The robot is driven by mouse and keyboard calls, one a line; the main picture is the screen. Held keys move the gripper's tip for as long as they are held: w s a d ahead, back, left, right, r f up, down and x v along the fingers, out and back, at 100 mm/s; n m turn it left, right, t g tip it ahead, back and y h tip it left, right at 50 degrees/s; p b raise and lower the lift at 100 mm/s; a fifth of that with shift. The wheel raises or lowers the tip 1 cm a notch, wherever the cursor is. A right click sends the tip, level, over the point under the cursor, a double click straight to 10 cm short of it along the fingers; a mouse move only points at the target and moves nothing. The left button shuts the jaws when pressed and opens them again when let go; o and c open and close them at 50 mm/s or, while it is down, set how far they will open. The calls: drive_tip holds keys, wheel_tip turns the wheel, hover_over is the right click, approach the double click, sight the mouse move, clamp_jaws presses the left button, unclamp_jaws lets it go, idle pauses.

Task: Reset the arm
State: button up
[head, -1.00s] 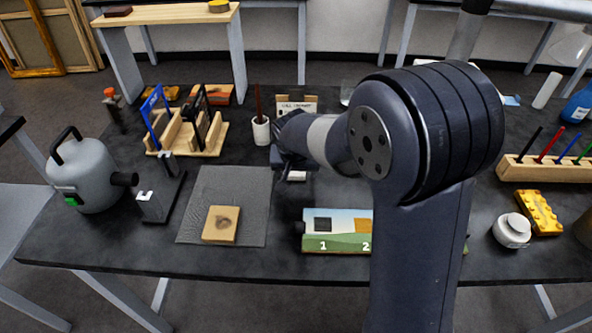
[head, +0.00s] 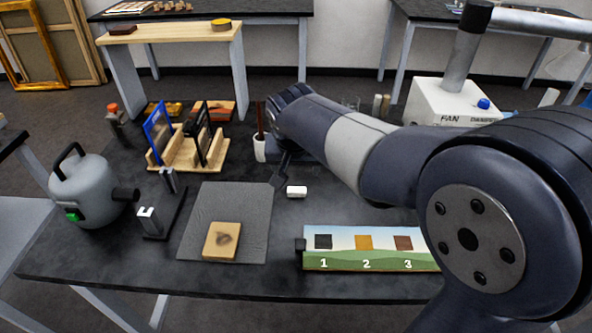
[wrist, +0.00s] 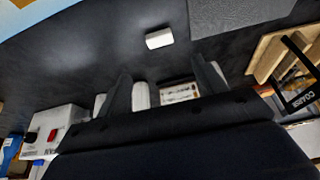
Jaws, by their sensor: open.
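My gripper (wrist: 165,90) shows in the wrist view with its two dark fingers spread apart and nothing between them. In the head view my gripper (head: 281,168) is partly hidden by my own wrist, above the black table (head: 120,258) and right of the grey mat. A small white block (head: 297,192) lies on the table just in front of it, and the same white block (wrist: 159,38) shows apart from the fingers in the wrist view. My arm reaches across the right side of the head view and covers part of the table.
A wooden piece (head: 222,241) lies on the grey mat (head: 245,200). A numbered panel (head: 365,262) is at the front. A wooden rack (head: 185,158), a grey canister (head: 92,193) and a white cup (head: 261,149) stand to the left. A fan box (head: 440,105) stands at the back right.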

sight(297, 189)
drive_tip(key=x, duration=1.2)
drive_tip(key=shift+f, duration=0.25)
drive_tip(key=shift+r, duration=1.55)
